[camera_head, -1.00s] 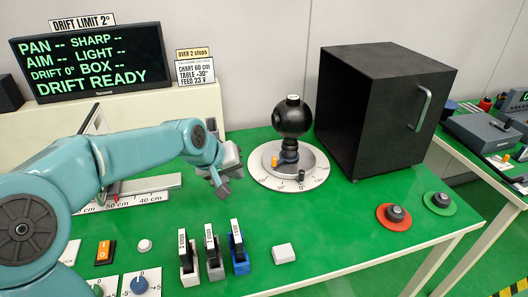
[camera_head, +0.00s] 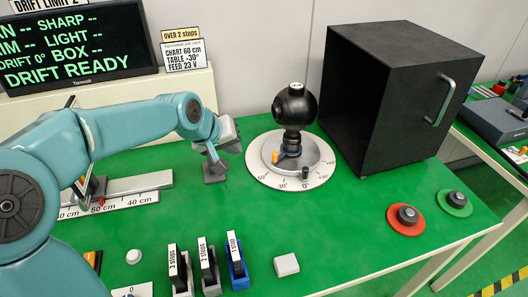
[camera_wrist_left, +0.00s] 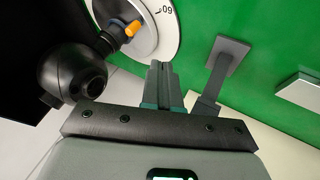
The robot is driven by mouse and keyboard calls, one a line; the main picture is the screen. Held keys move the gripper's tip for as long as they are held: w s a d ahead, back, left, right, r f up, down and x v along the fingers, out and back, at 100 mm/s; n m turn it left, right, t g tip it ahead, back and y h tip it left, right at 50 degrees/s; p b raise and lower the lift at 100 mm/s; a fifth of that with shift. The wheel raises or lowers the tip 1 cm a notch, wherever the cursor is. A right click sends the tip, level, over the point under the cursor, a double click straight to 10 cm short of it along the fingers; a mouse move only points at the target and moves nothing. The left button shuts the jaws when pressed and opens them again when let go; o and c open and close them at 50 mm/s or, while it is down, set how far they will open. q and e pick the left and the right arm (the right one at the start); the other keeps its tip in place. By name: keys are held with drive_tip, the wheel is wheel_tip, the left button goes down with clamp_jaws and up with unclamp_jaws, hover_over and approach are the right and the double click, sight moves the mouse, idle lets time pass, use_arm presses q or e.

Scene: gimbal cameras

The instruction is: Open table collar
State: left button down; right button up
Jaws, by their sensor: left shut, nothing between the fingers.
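The round turntable (camera_head: 258,172) carries a black ball-shaped camera (camera_head: 296,104). At the camera's foot is a blue collar (camera_head: 288,150) with an orange lever (camera_head: 275,157). Whether the collar is clamped or loose cannot be told. My right gripper is out of view.
A small grey stand (camera_head: 215,175) is close to my left gripper. A black open-fronted box (camera_head: 398,110) stands right of the turntable. Labelled stop blocks (camera_head: 207,268), a white block (camera_head: 286,265) and a red-ringed button (camera_head: 407,215) are nearer. Green tabletop between them is clear.

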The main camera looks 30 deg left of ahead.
use_arm(q)
drive_tip(key=shift+f, duration=0.1)
drive_tip(key=x, duration=0.9)
drive_tip(key=shift+w+d+f+b, duration=0.1)
drive_tip(key=shift+w+f+b, duration=0.05)
drive_tip(key=shift+f+b, duration=0.2)
drive_tip(key=shift+w+d, duration=0.65)
drive_tip(key=shift+w, duration=0.15)
drive_tip(key=shift+w+d, duration=0.6)
drive_tip(key=shift+w, duration=0.25)
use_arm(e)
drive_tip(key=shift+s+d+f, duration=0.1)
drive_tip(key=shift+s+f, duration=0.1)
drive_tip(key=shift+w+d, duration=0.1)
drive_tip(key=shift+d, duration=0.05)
